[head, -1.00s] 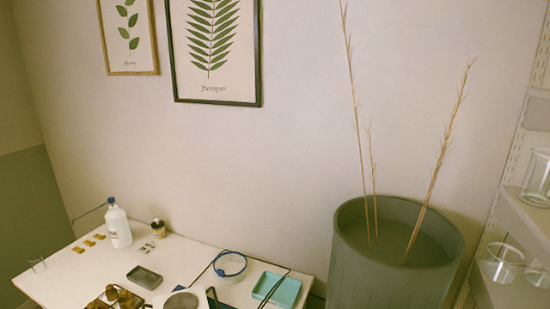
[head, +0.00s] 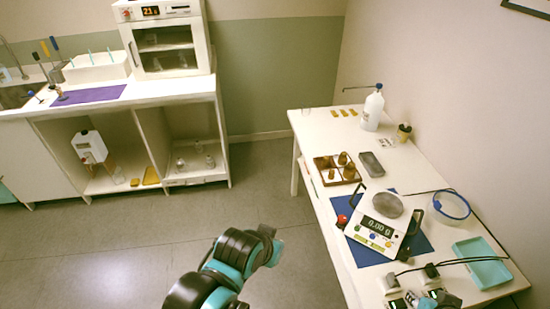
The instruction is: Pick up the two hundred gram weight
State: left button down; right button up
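A brown wooden tray (head: 325,180) on the white table holds several small brass weights (head: 342,158). They are too small to read, so I cannot tell which is the two hundred gram one. My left gripper (head: 272,246) is over the floor, left of the table and well apart from the tray. Its fingers are too unclear to tell open from shut. Dark and teal parts at the bottom right edge (head: 437,299) seem to be my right gripper. They are cut off, so its state is unclear.
A scale (head: 382,232) reading 0.00 g stands on a blue mat (head: 420,244) near the tray. A grey block (head: 371,164) lies beside the tray. A white bottle (head: 372,110) stands behind. A teal tray (head: 482,262) and dark cables lie at the right. The floor between counter and table is clear.

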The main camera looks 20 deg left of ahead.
aim_at(325, 163)
jog(key=u, duration=0.4)
jog(key=j+z, duration=0.15)
jog(key=z, duration=0.35)
jog(key=j+z, duration=0.2)
jog(key=z, duration=0.3)
jog(key=j+z, duration=0.2)
jog(key=z, duration=0.3)
jog(key=k+j+z, duration=0.1)
jog(key=j, duration=0.25)
jog(key=k+j+z, duration=0.15)
jog(key=j, duration=0.25)
jog(key=j+z, duration=0.1)
jog(key=j, duration=0.25)
jog(key=k+j+z, duration=0.25)
jog(key=j, duration=0.35)
jog(key=k, duration=0.1)
